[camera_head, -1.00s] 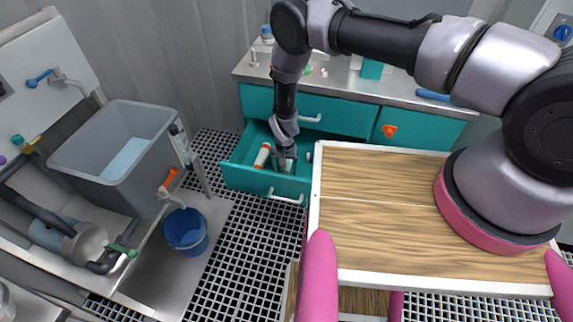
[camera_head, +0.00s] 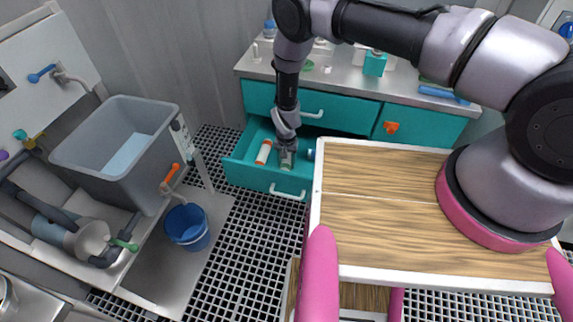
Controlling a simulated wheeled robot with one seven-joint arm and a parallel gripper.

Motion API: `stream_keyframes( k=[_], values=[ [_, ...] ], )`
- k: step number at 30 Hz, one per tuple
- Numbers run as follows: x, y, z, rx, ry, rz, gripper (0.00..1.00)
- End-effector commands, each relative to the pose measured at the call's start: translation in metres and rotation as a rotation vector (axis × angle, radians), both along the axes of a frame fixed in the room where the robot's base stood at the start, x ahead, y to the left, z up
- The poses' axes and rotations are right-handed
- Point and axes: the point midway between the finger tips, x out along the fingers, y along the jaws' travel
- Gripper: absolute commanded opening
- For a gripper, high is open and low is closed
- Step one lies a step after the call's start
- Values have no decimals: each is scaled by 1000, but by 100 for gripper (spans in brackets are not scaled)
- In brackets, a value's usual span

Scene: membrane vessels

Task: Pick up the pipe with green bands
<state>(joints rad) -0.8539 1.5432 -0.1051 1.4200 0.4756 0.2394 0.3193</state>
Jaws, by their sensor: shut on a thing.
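My gripper (camera_head: 287,150) points down into the open teal drawer (camera_head: 240,176) under the counter. It is shut on a pale pipe with greenish bands (camera_head: 287,161), whose lower part shows just below the fingers. The fingers cover much of this pipe. A white pipe with orange bands (camera_head: 264,152) lies in the drawer to the left of my gripper, apart from it. A blue-ended piece (camera_head: 311,155) lies at the drawer's right side, partly hidden.
A grey tub (camera_head: 115,150) and a blue bucket (camera_head: 187,228) are at the left. The counter (camera_head: 340,80) above the drawer holds small items. Grid floor is free before the drawer.

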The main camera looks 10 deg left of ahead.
Motion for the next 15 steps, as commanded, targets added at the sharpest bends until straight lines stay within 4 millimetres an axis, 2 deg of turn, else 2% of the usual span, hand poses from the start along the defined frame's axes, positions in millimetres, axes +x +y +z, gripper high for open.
stream_keyframes(
  k=[9, 15],
  values=[
    [1, 1, 58, 2, -1, -1, 0],
    [3, -46, 53, -1, 2, -6, 0]
  ],
)
